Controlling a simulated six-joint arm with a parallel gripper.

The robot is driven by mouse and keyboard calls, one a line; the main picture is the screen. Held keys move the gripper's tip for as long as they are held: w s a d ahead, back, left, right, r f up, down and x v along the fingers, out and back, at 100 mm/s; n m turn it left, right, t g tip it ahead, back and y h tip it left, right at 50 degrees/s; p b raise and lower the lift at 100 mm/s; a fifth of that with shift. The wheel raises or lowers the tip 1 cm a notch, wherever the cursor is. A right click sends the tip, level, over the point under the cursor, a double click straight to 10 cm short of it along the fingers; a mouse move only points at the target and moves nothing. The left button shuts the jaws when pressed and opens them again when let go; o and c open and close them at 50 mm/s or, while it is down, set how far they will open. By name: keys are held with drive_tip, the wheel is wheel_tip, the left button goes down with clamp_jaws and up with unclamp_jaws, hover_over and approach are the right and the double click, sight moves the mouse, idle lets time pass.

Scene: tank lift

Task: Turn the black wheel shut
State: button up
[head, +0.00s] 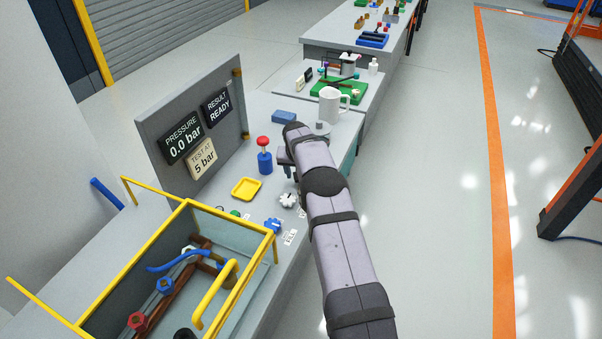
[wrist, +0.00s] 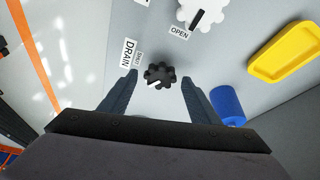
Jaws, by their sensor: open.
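The black wheel (wrist: 159,75) is a small lobed knob on the grey bench top. A white pointer mark on it points toward the lower left of the wrist view. A DRAIN label (wrist: 129,54) with a small SHUT label (wrist: 138,59) lies left of it, and an OPEN label (wrist: 179,32) lies above right. My gripper (wrist: 159,76) is open, its fingers on either side of the wheel with gaps visible. I cannot tell how high the fingertips are above the bench. In the head view my arm hides the wheel.
A white wheel (head: 288,200) with a black pointer, a blue wheel (head: 272,226), a yellow tray (head: 246,189) and a blue pump with a red knob (head: 264,157) stand nearby. A white mug (head: 330,106) stands behind. A yellow-framed tank (head: 189,203) is in front.

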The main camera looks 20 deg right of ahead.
drive_tip(key=c, duration=1.1)
drive_tip(key=shift+o, duration=0.2)
drive_tip(key=shift+w+f+m+h+b, duration=0.1)
drive_tip(key=shift+f+m+h+b, duration=0.4)
drive_tip(key=shift+b, duration=0.65)
drive_tip(key=shift+r+m+g+b, duration=0.4)
drive_tip(key=shift+r+m, duration=0.05)
drive_tip(key=shift+m, duration=0.55)
drive_tip(key=o, duration=1.1)
drive_tip(key=shift+c, duration=0.2)
drive_tip(key=shift+a+r, duration=0.1)
drive_tip(key=b+v, duration=0.2)
drive_tip(key=v, duration=0.5)
